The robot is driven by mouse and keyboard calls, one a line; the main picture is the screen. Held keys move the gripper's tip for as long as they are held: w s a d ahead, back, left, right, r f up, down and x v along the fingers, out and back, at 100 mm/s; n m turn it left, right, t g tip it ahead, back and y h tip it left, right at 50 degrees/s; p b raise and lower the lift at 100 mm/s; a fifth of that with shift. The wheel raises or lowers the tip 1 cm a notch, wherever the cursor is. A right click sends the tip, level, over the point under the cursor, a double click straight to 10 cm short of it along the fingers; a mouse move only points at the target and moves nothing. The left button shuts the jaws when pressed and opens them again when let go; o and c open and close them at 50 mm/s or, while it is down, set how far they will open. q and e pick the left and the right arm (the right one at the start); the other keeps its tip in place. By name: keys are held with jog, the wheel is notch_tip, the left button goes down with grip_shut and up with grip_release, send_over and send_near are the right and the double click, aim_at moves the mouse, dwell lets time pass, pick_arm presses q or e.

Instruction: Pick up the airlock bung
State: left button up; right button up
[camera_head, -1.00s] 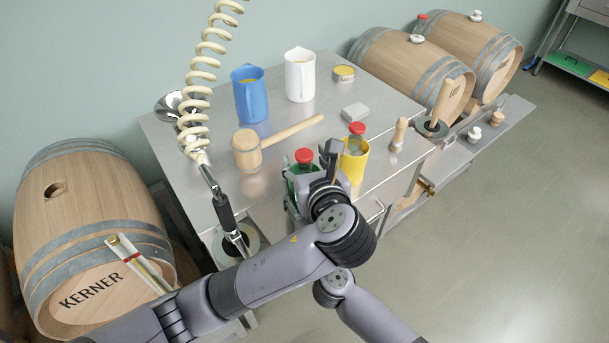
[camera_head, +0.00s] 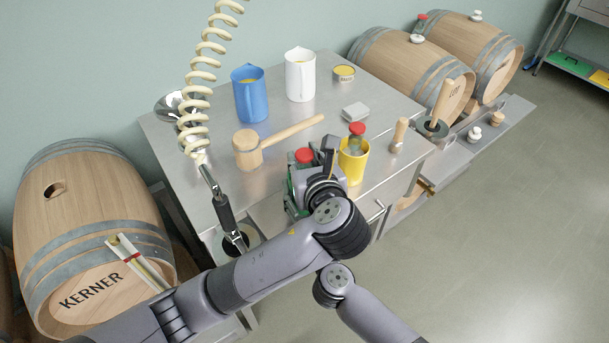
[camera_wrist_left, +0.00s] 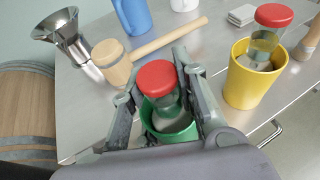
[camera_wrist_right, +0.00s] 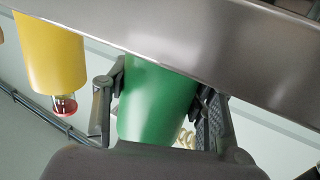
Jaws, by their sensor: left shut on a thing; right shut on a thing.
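An airlock bung with a red cap and clear body (camera_wrist_left: 156,79) stands in a green cup (camera_wrist_left: 170,133); its red cap also shows in the head view (camera_head: 304,156). My left gripper (camera_wrist_left: 160,82) is shut on this bung, one finger on either side, with its lower part still inside the cup. In the head view the left gripper (camera_head: 318,165) partly hides the cup. My right gripper (camera_wrist_right: 158,98) is shut on the green cup, which fills the space between its fingers in the right wrist view (camera_wrist_right: 156,100).
A yellow cup (camera_head: 353,166) holding another red-capped airlock stands close to the right. A wooden mallet (camera_head: 247,150), a blue jug (camera_head: 249,98) and a white jug (camera_head: 299,78) stand behind. A coiled hose with a black-handled wand (camera_head: 224,212) hangs at left.

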pick_arm(q)
grip_shut()
pick_arm(e)
jog(key=shift+f, duration=0.1)
pick_arm(q)
notch_tip(320, 180, up, 18)
dwell(0.6)
pick_arm(e)
jog(key=o, duration=1.2)
